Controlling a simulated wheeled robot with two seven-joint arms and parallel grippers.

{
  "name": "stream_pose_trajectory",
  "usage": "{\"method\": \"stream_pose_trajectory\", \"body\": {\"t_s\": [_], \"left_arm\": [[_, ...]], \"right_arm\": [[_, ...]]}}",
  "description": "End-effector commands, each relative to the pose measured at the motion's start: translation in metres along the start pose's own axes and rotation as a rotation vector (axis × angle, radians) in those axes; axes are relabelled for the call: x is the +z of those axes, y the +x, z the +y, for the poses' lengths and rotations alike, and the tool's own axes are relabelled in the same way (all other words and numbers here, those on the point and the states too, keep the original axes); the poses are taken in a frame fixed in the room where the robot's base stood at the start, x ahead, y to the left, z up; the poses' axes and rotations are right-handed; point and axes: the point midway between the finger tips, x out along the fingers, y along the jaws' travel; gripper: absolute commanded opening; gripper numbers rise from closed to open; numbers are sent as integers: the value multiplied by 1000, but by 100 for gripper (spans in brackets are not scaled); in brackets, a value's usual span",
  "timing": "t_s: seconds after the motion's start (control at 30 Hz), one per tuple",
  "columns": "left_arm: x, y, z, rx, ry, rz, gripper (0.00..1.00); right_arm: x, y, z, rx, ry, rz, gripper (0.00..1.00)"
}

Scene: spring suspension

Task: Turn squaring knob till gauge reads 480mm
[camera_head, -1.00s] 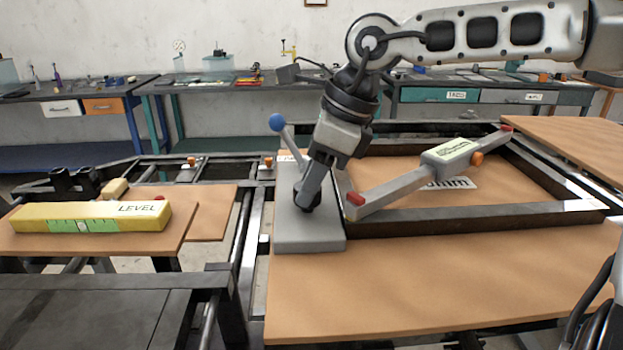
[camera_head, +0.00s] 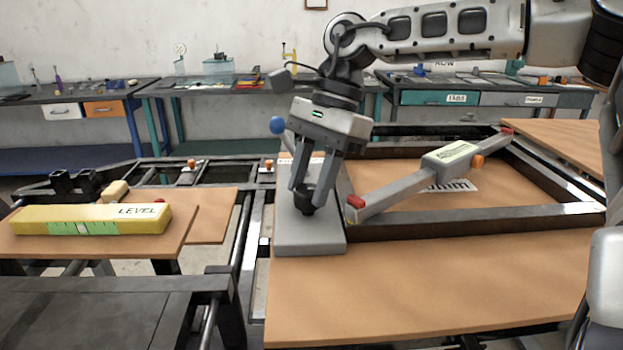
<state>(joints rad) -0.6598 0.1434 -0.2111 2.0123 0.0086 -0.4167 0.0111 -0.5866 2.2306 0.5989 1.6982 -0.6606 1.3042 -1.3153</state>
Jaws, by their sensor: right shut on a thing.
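The black squaring knob (camera_head: 307,199) stands on the grey block (camera_head: 310,238) at the left side of the dark metal frame (camera_head: 480,219). My right gripper (camera_head: 312,200) points down from above and is shut on the knob, one finger on each side. The gauge (camera_head: 390,191) is a grey bar with red ends lying diagonally across the frame. Its pale display (camera_head: 450,154) faces up, but the reading is too small to make out. My left gripper is not in view.
A blue-balled lever (camera_head: 278,125) rises behind the block, close to my right gripper. A yellow level (camera_head: 90,219) lies on a wooden board at the left. The wooden tabletop (camera_head: 430,290) in front of the frame is clear.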

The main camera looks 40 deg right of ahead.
Motion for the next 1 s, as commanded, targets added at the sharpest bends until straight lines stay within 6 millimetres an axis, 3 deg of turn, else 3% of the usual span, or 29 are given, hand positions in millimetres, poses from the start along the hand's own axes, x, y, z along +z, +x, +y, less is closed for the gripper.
{"method": "stream_pose_trajectory", "body": {"t_s": [0.77,0.8,0.87,1.0], "left_arm": [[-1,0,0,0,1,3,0],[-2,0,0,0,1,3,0],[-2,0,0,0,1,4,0],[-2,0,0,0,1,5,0]], "right_arm": [[0,-1,-1,37,-101,2,14],[0,-1,-1,37,-101,2,43],[0,-1,-1,38,-101,2,59],[0,0,-1,39,-100,2,59]]}}
